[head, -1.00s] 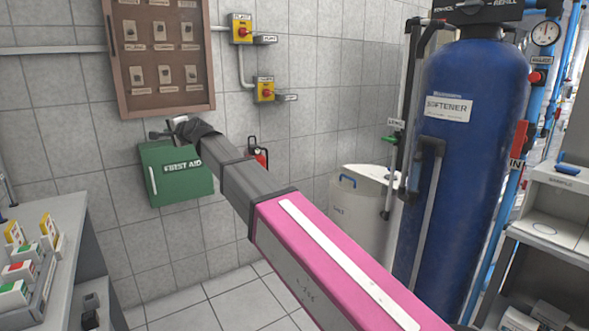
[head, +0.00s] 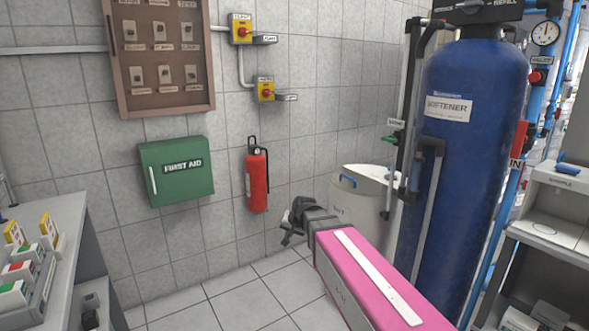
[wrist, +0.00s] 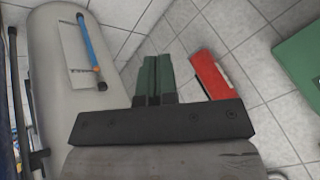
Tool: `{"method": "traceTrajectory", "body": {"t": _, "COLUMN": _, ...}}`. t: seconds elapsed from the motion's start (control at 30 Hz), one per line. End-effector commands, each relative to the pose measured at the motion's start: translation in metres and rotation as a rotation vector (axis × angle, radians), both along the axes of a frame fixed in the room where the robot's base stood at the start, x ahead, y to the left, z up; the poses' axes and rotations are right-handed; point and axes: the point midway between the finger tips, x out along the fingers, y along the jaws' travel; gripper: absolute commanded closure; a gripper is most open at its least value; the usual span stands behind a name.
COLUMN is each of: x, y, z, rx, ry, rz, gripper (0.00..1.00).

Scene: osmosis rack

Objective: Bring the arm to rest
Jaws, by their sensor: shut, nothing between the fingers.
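My gripper (head: 290,226) is at the end of my pink and grey arm, low in the middle of the head view, over the tiled floor. In the wrist view the two dark green fingers (wrist: 153,78) lie side by side, closed together with nothing between them. The gripper is left of the pale salt tank and below the fire extinguisher in the head view. It appears to touch nothing.
The blue softener tank (head: 470,150) and the pale tank (head: 350,205) stand at the right. A red fire extinguisher (head: 257,182) and a green first aid box (head: 176,185) hang on the wall. A grey bench (head: 65,235) is at left. Floor between is clear.

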Motion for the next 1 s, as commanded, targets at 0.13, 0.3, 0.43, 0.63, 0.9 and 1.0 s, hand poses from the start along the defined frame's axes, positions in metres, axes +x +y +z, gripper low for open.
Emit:
{"method": "traceTrajectory", "body": {"t": 0.13, "x": -0.048, "y": -0.077, "z": -0.051, "rx": -0.135, "ry": 0.115, "rz": 0.030, "gripper": 1.00}}
{"method": "traceTrajectory", "body": {"t": 0.3, "x": -0.106, "y": -0.150, "z": -0.095, "rx": -0.262, "ry": 0.260, "rz": 0.079, "gripper": 1.00}}
{"method": "traceTrajectory", "body": {"t": 0.43, "x": -0.142, "y": -0.186, "z": -0.115, "rx": -0.321, "ry": 0.350, "rz": 0.112, "gripper": 1.00}}
{"method": "traceTrajectory", "body": {"t": 0.63, "x": -0.166, "y": -0.209, "z": -0.127, "rx": -0.357, "ry": 0.413, "rz": 0.137, "gripper": 1.00}}
{"method": "traceTrajectory", "body": {"t": 0.9, "x": -0.166, "y": -0.210, "z": -0.128, "rx": -0.358, "ry": 0.416, "rz": 0.140, "gripper": 1.00}}
{"method": "traceTrajectory", "body": {"t": 1.0, "x": -0.166, "y": -0.210, "z": -0.128, "rx": -0.357, "ry": 0.415, "rz": 0.139, "gripper": 1.00}}
